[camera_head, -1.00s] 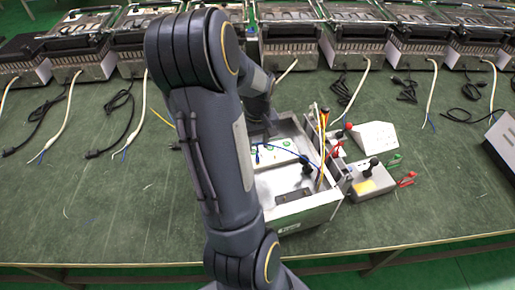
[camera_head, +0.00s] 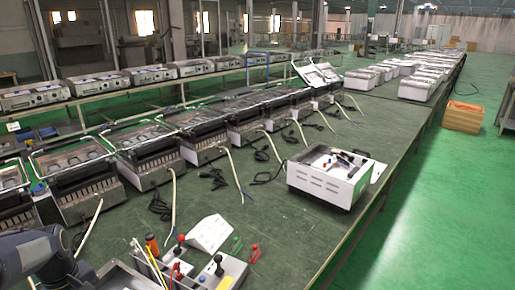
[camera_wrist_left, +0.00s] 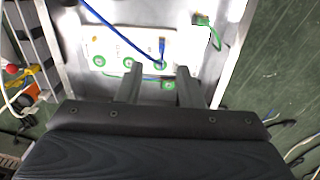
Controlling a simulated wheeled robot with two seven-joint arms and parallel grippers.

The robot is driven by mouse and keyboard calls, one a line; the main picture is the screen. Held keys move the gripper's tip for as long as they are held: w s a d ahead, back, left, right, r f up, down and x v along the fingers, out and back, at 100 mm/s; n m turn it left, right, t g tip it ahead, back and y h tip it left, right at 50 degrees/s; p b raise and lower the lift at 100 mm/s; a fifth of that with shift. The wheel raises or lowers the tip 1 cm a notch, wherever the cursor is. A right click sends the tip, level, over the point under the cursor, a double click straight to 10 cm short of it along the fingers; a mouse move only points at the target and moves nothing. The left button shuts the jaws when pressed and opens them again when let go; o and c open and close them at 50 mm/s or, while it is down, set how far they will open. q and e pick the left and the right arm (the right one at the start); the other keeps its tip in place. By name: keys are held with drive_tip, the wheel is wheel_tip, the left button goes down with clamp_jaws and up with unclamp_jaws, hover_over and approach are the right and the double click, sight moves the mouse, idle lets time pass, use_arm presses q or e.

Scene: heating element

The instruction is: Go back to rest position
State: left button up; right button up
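My left gripper (camera_wrist_left: 160,78) shows in the left wrist view, with its two fingers apart and nothing visible between them. It is over an open metal casing (camera_wrist_left: 228,75), close to a white panel (camera_wrist_left: 110,42) with several green-ringed spots. A blue wire (camera_wrist_left: 110,30) runs across the panel, and its end stands near the fingertips. A green wire (camera_wrist_left: 205,28) is at the panel's upper right. In the head view only part of my left arm shows at the lower left; its gripper is out of that picture. My right gripper is in neither view.
A tester box (camera_head: 232,270) with knobs and clips and a white wedge (camera_head: 210,233) stand at the bottom of the head view. A white box holding tools (camera_head: 328,190) stands near the bench's right edge. Metal appliances line the bench (camera_head: 300,230); open green floor lies right.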

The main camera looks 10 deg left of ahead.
use_arm(q)
drive_tip(key=w+d+r+m+t+h, duration=0.1)
drive_tip(key=d+r+m, duration=0.2)
drive_tip(key=d, duration=0.3)
drive_tip(key=w+d+r+m+t, duration=0.1)
drive_tip(key=d+r+m+t, duration=0.1)
drive_tip(key=d, duration=0.4)
drive_tip(key=s+d+r+m+t+h, duration=0.1)
drive_tip(key=d+m, duration=0.3)
drive_tip(key=d, duration=0.4)
drive_tip(key=s+d+r+m+t+h, duration=0.1)
drive_tip(key=s+d+m, duration=0.3)
drive_tip(key=d, duration=0.4)
drive_tip(key=shift+s+r+m+h, duration=0.15)
drive_tip(key=shift+m+h, duration=0.15)
drive_tip(key=shift+h, duration=0.1)
